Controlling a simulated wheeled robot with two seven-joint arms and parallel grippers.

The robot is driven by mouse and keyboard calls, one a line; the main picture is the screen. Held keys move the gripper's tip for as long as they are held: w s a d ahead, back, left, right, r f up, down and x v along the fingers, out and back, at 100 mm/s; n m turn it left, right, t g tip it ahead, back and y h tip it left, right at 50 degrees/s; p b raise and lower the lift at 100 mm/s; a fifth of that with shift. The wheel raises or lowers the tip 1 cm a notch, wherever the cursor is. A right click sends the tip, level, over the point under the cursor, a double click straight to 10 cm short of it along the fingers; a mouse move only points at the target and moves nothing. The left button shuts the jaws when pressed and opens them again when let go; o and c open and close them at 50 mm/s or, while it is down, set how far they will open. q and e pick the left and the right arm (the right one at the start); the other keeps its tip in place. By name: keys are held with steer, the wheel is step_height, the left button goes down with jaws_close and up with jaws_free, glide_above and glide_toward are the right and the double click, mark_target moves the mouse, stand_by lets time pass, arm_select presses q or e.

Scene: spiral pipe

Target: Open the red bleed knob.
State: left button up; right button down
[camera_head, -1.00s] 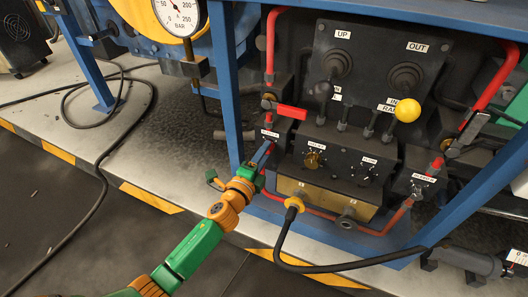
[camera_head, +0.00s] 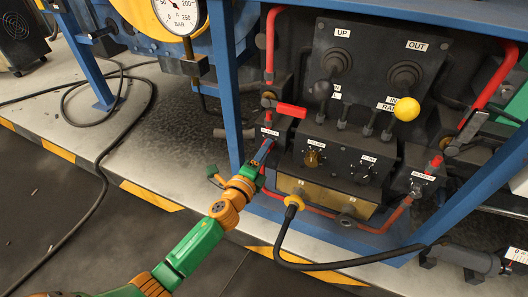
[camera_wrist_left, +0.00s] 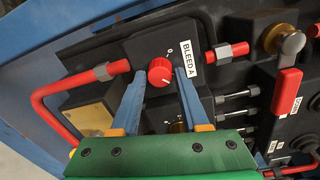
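The red bleed knob (camera_wrist_left: 160,72) is a round red dial with a white mark, on a dark block beside the "BLEED A" label (camera_wrist_left: 188,43). My left gripper (camera_wrist_left: 160,73) is open, with one blue finger on each side of the knob. The left finger is very near the knob's edge; the right finger has a small gap. I cannot tell whether either finger touches it. In the head view my left gripper (camera_head: 264,151) reaches the block below the "BLEED A" label (camera_head: 270,132) and hides the knob. My right gripper is not in view.
A red-handled valve (camera_head: 291,110) sits just above the block, with red pipe (camera_head: 270,45) around it. A yellow ball lever (camera_head: 407,110), the "BLEED B" block (camera_head: 421,180) and a black hose (camera_head: 335,267) are to the right. A blue post (camera_head: 225,90) stands close left.

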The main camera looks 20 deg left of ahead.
arm_select(q)
steer(key=shift+o, duration=1.1)
steer(key=s+p, duration=0.1)
steer(key=s, duration=0.6)
steer(key=shift+a+r, duration=0.15)
steer(key=shift+a, duration=0.25)
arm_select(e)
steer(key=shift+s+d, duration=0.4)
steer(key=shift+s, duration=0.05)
